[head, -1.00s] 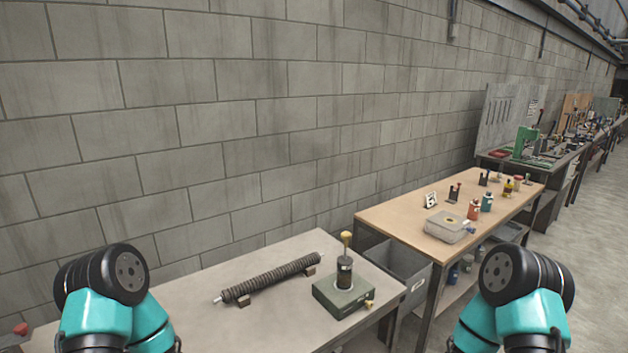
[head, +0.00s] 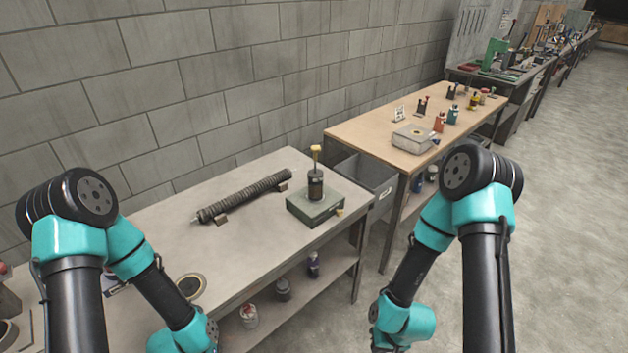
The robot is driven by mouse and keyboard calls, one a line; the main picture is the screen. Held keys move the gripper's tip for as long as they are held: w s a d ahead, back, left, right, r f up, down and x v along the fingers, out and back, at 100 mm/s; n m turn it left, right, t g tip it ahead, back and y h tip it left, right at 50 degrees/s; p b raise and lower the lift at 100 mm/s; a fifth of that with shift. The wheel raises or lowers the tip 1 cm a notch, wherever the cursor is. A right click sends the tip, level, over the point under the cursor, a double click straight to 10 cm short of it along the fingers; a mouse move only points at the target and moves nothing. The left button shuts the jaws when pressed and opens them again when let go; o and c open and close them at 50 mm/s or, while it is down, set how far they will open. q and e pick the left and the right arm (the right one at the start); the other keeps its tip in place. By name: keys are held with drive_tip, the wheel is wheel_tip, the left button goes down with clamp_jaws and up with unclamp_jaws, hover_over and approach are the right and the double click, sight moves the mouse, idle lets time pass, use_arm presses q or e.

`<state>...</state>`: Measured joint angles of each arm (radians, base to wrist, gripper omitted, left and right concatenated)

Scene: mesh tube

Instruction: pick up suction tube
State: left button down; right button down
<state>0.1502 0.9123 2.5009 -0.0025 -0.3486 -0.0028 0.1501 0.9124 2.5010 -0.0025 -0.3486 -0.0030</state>
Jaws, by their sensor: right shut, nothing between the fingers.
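The suction tube is a long, dark, ribbed tube (head: 248,197) in the head view. It lies slantwise across the near grey workbench (head: 215,255), resting on small brown blocks near its two ends. A thin light tip sticks out at its left end. My right gripper (head: 386,346) is at the bottom edge of the head view, shut and empty, mostly cut off. It is well to the right of the tube and below it in the picture, off the bench. My left arm comes in from the left, and its gripper is below the picture. Neither arm touches the tube.
A green box with a dark, yellow-topped cylinder (head: 316,187) stands right of the tube. A round ring-like item (head: 190,286) lies at the front edge. Containers stand on the shelf below. A wooden-topped bench (head: 370,130) stands beyond. The bench before the tube is clear.

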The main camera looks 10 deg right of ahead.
idle(0.4)
use_arm(q)
drive_tip(key=c, duration=0.7)
unclamp_jaws()
drive_tip(key=shift+o, duration=0.2)
